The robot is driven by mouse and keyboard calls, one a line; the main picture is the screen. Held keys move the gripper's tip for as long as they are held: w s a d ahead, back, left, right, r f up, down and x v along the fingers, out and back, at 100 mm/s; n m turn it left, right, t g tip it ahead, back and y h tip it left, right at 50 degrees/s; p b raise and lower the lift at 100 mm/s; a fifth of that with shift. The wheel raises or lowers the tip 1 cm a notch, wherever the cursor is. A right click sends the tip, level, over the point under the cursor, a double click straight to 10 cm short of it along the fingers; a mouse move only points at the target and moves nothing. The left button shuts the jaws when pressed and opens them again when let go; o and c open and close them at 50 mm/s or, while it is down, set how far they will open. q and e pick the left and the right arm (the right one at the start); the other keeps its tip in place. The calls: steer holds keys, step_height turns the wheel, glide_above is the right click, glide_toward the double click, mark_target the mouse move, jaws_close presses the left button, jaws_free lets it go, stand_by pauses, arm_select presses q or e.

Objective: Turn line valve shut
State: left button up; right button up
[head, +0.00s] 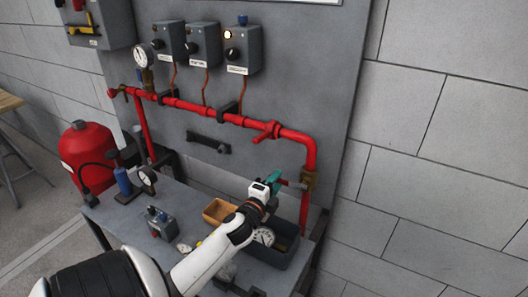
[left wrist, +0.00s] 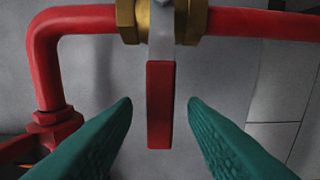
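The line valve has a brass body (head: 309,181) on the red vertical pipe at the right of the pump panel. In the left wrist view its brass body (left wrist: 160,20) sits across the pipe, and its red lever (left wrist: 160,105) points away from the pipe, square to it. My left gripper (head: 273,182) is at the valve, its teal fingers pointing at it. In the left wrist view the gripper (left wrist: 160,125) is open, with one finger on each side of the lever and visible gaps on both sides. My right gripper is not in view.
A red pipe (head: 190,106) runs along the grey panel, with a red tee handle (head: 267,131) above my gripper. Below my arm, the bench holds a dark bin (head: 285,258), an orange tray (head: 218,211) and gauges. A red tank (head: 88,155) stands at left.

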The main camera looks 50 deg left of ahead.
arm_select(q)
steer(key=b+v, duration=0.1)
steer(key=v, duration=0.7)
steer(key=shift+s, duration=0.2)
steer(key=shift+r, duration=0.15)
